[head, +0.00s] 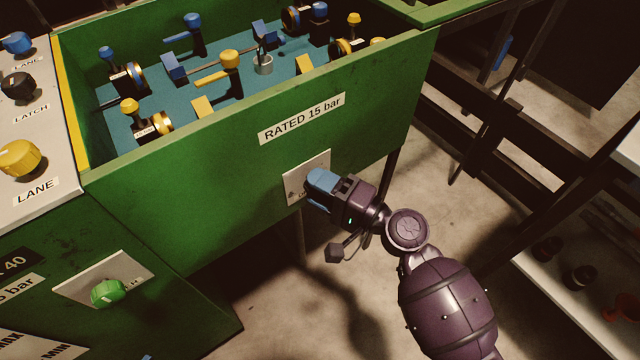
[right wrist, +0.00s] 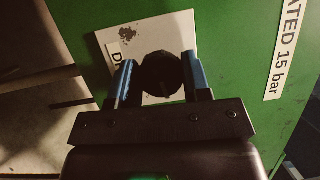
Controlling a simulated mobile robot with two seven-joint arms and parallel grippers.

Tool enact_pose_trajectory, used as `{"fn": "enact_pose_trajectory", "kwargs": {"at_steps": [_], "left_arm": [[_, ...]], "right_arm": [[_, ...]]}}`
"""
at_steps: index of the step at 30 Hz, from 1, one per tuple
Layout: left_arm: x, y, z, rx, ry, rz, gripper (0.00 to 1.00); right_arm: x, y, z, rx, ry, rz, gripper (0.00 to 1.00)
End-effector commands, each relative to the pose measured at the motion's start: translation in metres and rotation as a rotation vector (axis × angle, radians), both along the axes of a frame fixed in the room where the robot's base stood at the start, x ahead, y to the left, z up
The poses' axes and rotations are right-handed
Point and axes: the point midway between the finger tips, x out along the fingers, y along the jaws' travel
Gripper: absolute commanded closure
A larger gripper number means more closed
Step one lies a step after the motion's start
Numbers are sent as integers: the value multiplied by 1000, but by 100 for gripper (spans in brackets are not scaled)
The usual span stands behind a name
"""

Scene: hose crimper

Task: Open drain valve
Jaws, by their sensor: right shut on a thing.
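The drain valve knob (right wrist: 160,75) is dark and round in the right wrist view. It sits on a white plate (right wrist: 182,30) on the green wall, beside a label starting with "D" that is partly covered. My right gripper (right wrist: 160,63) has its blue fingers on both sides of the knob and is shut on it. In the head view the right gripper (head: 318,187) is at the white plate (head: 318,163) below the "RATED 15 bar" label, and it hides the knob. My left gripper is not in view.
The green open box (head: 220,170) holds several blue and yellow valves and levers. A green knob (head: 108,292) sits on another plate at the lower left. A panel (head: 32,105) with blue, black and yellow knobs is at the left. A shelf (head: 570,305) stands at the right.

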Motion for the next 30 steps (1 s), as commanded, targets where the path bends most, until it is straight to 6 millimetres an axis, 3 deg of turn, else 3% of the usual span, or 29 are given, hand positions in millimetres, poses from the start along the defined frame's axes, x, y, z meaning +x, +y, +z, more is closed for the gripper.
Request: {"fn": "enact_pose_trajectory", "kwargs": {"at_steps": [9,26,27,30], "left_arm": [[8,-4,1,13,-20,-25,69],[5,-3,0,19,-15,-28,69],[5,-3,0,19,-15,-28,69],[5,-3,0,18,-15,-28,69]], "right_arm": [[0,0,-2,99,74,1,80],[0,0,1,119,85,0,80],[0,0,1,119,85,0,50],[0,0,1,119,85,0,35]]}}
